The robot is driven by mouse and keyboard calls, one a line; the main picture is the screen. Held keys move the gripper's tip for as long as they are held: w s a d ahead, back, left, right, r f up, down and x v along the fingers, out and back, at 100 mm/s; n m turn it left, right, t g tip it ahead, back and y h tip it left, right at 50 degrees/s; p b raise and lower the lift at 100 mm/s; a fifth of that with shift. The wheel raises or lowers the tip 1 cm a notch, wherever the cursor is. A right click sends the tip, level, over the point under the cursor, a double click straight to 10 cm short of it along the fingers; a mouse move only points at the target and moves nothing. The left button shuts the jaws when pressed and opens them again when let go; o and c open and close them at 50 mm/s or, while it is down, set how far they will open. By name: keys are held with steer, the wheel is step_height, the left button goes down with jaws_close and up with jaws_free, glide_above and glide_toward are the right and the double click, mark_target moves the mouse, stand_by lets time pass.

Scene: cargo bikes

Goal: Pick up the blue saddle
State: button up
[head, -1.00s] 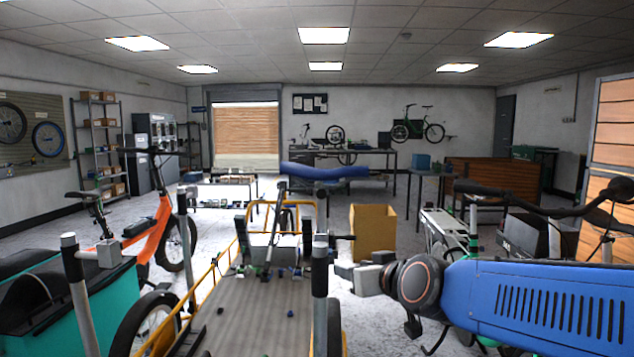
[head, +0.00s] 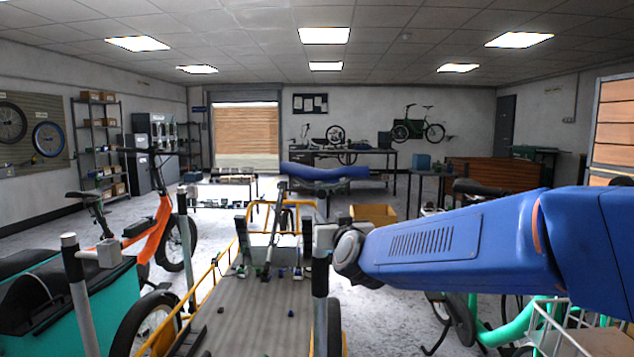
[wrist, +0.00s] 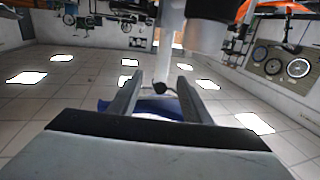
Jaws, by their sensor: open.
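The blue saddle (head: 325,172) is a long, wavy blue shape in the middle of the head view, above the yellow-framed cargo bike (head: 256,236). I cannot tell what bears it. My gripper (head: 324,236) is below it in the picture, at the end of my blue arm, close to a dark upright post. In the wrist view my gripper's two fingers (wrist: 160,92) are apart. A blue surface (wrist: 150,107), perhaps the saddle, shows behind and between them, partly hidden by the gripper body. Nothing is visibly clamped.
A pale post (wrist: 172,45) stands just beyond the fingertips. A grey cargo deck (head: 240,318) lies in front. An orange bike (head: 158,228) and a teal box (head: 120,300) are at left. A green bike (head: 500,325) is at right.

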mark_target(323, 209)
steer(key=w, duration=0.5)
steer(key=shift+w+a, duration=0.15)
steer(key=shift+a, duration=0.05)
steer(key=shift+w+a, duration=0.25)
steer(key=shift+w, duration=1.05)
steer(key=shift+w+a, duration=0.25)
steer(key=shift+w, duration=1)
jaws_close()
